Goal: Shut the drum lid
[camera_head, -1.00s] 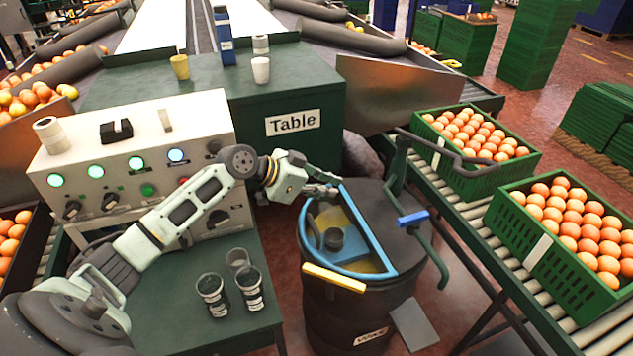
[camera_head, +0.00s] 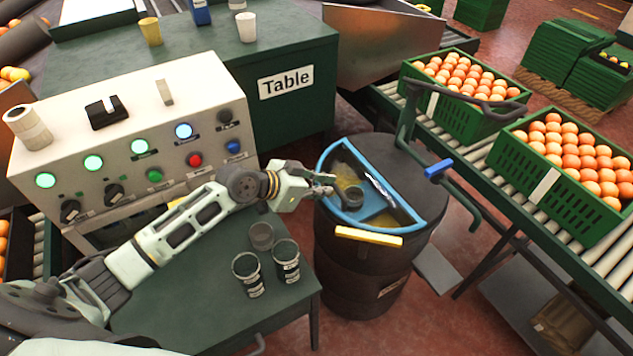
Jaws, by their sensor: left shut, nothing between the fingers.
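The dark drum (camera_head: 360,275) stands right of the small green table. The back part of its top is dark and solid. The front part has a half-round blue rim (camera_head: 322,162). Inside the rim I see yellow, a dark round piece (camera_head: 352,196) and a blue surface; I cannot tell which part is the hinged lid or its exact angle. A yellow bar (camera_head: 368,237) lies along the front edge. My left gripper (camera_head: 328,184) is shut and empty at the left side of the blue rim; contact is unclear. My right gripper is not in view.
A green bent bar with a blue grip (camera_head: 438,169) rises beside the drum. Cups (camera_head: 248,274) stand on the small table (camera_head: 205,315), below a control box (camera_head: 95,140). Orange crates (camera_head: 570,215) sit on the roller conveyor at right.

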